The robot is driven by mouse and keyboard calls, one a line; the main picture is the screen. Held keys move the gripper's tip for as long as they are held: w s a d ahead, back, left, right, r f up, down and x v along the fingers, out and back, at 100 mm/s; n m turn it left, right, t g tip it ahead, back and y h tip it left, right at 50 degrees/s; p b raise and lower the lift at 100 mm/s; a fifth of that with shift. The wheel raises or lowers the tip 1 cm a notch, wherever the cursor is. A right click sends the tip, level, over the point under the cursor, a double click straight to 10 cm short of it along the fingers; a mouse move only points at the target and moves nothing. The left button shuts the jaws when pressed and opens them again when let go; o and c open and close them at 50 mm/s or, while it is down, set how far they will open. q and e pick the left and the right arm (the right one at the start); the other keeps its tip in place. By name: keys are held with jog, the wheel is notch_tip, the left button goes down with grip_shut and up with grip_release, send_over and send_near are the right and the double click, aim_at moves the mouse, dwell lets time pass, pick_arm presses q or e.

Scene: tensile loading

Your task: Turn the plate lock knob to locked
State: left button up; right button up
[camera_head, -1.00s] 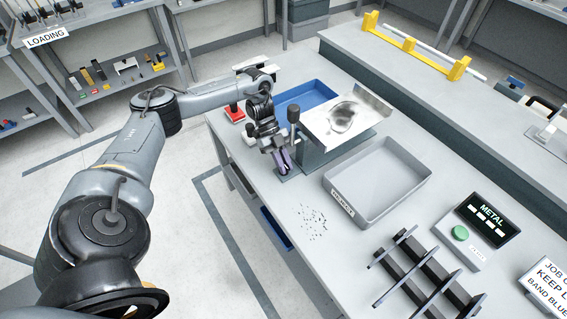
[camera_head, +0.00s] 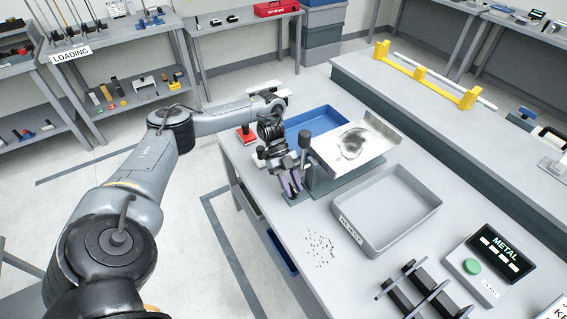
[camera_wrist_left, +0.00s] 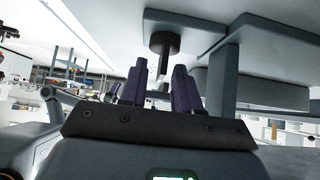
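A dark knob-like cylinder (camera_head: 304,138) stands on a post at the left edge of the plate fixture; I cannot read its lock position. The fixture carries a pale, tilted plate (camera_head: 370,146) with a dark smudge. My left gripper (camera_head: 291,186) is low beside the fixture's left side, near that post. In the left wrist view its two purple-dark fingers (camera_wrist_left: 159,88) are apart with nothing clearly held. A dark round disc with a thin stem (camera_wrist_left: 164,43) shows just beyond and above the fingertips, apart from them. My right gripper is out of view.
A blue tray (camera_head: 345,117) lies behind the fixture and a grey tray (camera_head: 427,217) to its right. A red object (camera_head: 246,134) sits at the bench's left edge. A METAL display box (camera_head: 497,250) and dark racks (camera_head: 420,290) stand at the front right.

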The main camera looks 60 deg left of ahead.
pick_arm(q)
jog(key=p+v, duration=0.2)
jog(key=v, duration=0.2)
jog(key=shift+a+r, duration=0.15)
jog(key=shift+r, duration=0.15)
jog(key=shift+p+v, duration=1.6)
jog(key=shift+v, duration=1.05)
jog(key=shift+s+a, duration=0.1)
jog(key=shift+s, duration=0.05)
